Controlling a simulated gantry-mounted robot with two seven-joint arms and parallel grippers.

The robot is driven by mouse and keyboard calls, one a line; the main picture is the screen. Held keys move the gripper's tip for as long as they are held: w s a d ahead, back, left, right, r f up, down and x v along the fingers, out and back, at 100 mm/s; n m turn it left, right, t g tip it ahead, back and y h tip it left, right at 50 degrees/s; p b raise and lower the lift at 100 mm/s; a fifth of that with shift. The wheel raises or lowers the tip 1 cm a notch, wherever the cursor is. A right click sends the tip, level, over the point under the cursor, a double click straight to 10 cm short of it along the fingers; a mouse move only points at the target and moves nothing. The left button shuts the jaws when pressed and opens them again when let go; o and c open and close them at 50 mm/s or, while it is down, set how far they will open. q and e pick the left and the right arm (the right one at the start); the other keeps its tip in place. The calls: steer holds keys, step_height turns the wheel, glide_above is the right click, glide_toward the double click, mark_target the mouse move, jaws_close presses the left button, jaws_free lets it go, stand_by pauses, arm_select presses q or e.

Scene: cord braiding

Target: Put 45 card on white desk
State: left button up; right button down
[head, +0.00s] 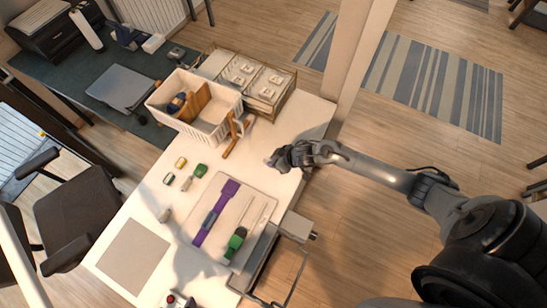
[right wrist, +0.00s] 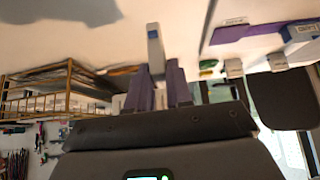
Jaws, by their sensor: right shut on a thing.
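The white desk (head: 312,125) runs diagonally through the head view; its pale surface fills the top of the right wrist view (right wrist: 285,12). My right gripper (head: 279,160) is over the desk's right edge area. In the right wrist view it (right wrist: 158,85) is shut on a narrow, light grey-white thing with a blue patch (right wrist: 155,48), seen nearly edge-on. I cannot read a number on it, so I cannot tell if it is the 45 card. A small pale tip of it shows at the gripper in the head view. My left gripper is not in view.
A wire rack (head: 268,98) with several pale labelled pieces and a white basket (head: 205,128) stand at the back. A wooden stand (head: 233,135) is beside them. A board (head: 267,205) holds a purple strap (head: 216,212) and a green-handled tool (head: 235,242). Free desk lies right of the rack.

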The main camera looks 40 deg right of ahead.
steer(key=shift+w+d+f+b, duration=0.15)
steer(key=shift+w+d+f, duration=0.4)
steer(key=shift+f, duration=0.6)
steer(key=shift+w+d+f+b, duration=0.15)
steer(key=shift+w+d+f, duration=0.4)
steer(key=shift+f, duration=0.55)
steer(key=shift+w+d+f+b, duration=0.15)
steer(key=shift+w+d+f, duration=0.4)
steer(key=shift+f, duration=0.6)
steer(key=shift+d, duration=0.1)
steer(key=shift+f, duration=0.1)
steer(key=c, duration=1)
jaws_free()
